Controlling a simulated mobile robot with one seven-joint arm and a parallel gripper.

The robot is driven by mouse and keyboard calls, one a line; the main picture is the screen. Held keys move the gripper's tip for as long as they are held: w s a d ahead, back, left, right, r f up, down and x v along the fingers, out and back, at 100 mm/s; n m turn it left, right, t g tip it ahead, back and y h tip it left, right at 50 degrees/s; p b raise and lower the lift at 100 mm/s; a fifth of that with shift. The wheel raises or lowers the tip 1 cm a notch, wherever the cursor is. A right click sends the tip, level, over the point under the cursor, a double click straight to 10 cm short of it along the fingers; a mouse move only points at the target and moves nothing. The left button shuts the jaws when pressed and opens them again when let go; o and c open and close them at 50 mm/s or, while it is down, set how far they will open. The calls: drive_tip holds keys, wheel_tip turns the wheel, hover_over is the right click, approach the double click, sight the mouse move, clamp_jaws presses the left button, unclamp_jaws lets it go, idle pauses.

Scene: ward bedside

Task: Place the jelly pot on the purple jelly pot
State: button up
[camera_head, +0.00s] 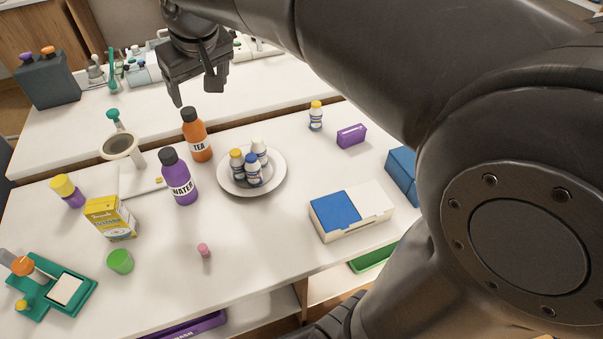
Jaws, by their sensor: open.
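A purple jelly pot (75,201) stands at the left of the near table. A yellow pot-like piece (63,185) sits directly on top of it; I cannot tell whether it is a separate jelly pot or a lid. A green pot (120,261) stands alone nearer the front, right of the teal tray. My gripper (195,94) is open and empty, raised at the top of the view behind the orange tea bottle, well away from the pots.
A yellow carton (110,218) stands between the purple and green pots. The purple water bottle (178,177) and orange tea bottle (197,136) stand near a plate (279,178) of small bottles. A teal tray (83,296) lies front left. The front middle is mostly clear.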

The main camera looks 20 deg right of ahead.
drive_tip(key=s+d+f+m, duration=0.1)
drive_tip(key=s+d+f, duration=0.2)
drive_tip(key=s, duration=0.3)
drive_tip(key=s+d+f+m, duration=0.1)
drive_tip(key=s+d+f, duration=0.2)
drive_tip(key=s+d, duration=0.2)
drive_tip(key=s+d+f+m+t+h, duration=0.1)
drive_tip(key=s+d+f+m, duration=0.1)
drive_tip(key=s, duration=0.6)
drive_tip(key=shift+s+d+f, duration=0.35)
drive_tip(key=shift+d+f, duration=0.4)
drive_tip(key=shift+d, duration=0.25)
